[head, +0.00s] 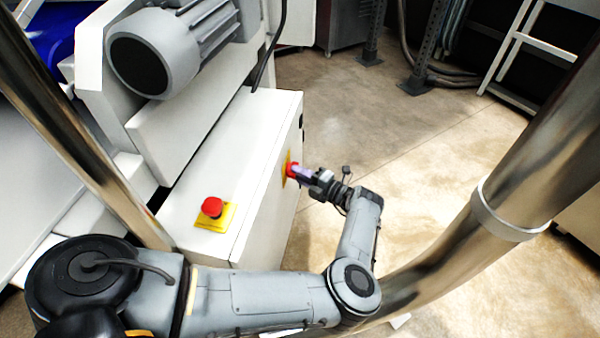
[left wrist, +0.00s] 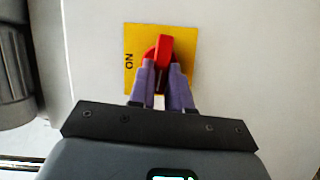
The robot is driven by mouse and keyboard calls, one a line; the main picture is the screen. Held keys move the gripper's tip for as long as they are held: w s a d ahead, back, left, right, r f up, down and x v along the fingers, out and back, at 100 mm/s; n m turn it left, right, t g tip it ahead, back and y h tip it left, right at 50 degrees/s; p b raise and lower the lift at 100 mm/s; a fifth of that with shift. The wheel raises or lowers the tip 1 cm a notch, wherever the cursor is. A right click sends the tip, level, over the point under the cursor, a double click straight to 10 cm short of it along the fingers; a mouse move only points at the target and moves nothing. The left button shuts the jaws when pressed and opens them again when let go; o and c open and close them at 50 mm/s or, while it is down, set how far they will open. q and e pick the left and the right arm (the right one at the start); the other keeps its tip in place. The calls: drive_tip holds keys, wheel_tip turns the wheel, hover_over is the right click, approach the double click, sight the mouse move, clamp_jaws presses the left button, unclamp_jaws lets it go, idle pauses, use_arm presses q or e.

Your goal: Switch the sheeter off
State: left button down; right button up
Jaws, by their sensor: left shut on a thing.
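The sheeter (head: 240,170) is a white machine with a grey motor on top. On the side of its cabinet is a red rotary switch on a yellow plate (head: 284,168). In the left wrist view the red switch handle (left wrist: 163,55) stands upright on the yellow plate (left wrist: 185,75), with the word "ON" to its left. My left gripper (head: 301,172) has its purple fingers, also in the left wrist view (left wrist: 160,80), shut on the lower part of the red handle. The fingers hide that lower part. My right gripper is not in view.
A red emergency button (head: 212,206) on a yellow base sits on the cabinet top. Shiny metal posts (head: 490,215) stand at the right and left. A white ladder-like frame (head: 520,50) is at the back right. The floor right of the sheeter is clear.

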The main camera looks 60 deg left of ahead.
use_arm(q)
drive_tip(key=shift+f+n, duration=0.15)
drive_tip(key=shift+n, duration=0.35)
drive_tip(key=c, duration=1.1)
unclamp_jaws()
drive_tip(key=shift+o, duration=0.2)
drive_tip(key=shift+d, duration=0.1)
drive_tip(key=p+v, duration=0.2)
drive_tip(key=v, duration=0.8)
drive_tip(key=shift+w+d+f, duration=0.15)
drive_tip(key=shift+d, duration=0.15)
